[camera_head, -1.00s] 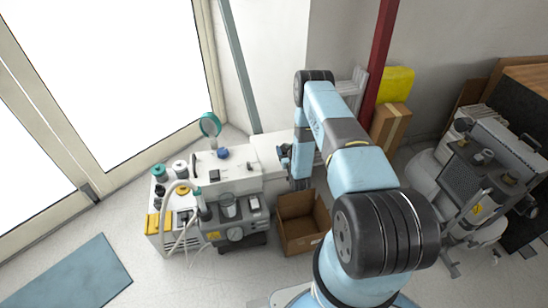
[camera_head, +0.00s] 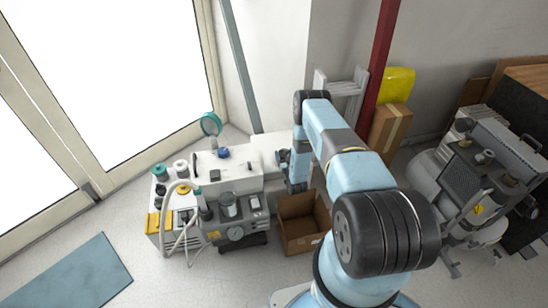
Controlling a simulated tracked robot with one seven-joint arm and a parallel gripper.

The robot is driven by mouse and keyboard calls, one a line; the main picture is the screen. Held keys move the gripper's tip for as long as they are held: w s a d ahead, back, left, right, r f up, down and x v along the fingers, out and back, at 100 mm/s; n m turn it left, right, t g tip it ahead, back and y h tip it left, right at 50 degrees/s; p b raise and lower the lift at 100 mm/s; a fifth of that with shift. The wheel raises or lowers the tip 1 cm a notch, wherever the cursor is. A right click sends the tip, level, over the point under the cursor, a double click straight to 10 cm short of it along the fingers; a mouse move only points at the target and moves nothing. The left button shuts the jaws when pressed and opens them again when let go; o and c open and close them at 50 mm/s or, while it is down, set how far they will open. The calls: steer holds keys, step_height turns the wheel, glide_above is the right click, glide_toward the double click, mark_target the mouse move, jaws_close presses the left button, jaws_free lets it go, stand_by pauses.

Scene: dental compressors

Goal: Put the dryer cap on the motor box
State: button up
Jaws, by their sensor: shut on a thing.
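My gripper (camera_head: 283,157) is at the end of my blue arm, over the right end of the white bench section, right of the compressor unit. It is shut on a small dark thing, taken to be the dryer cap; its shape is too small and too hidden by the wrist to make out. The white box (camera_head: 240,176), taken to be the motor box, stands on the compressor unit at left, with a blue knob and small dark fittings on top. My gripper is to the right of this box and apart from it.
An open cardboard box (camera_head: 300,236) stands on the floor below my wrist. A teal-rimmed round gauge (camera_head: 210,124) rises behind the white box. Hoses and jars crowd the unit's left front. A second grey compressor (camera_head: 485,165) stands far right.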

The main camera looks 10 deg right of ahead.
steer(key=o, duration=1.1)
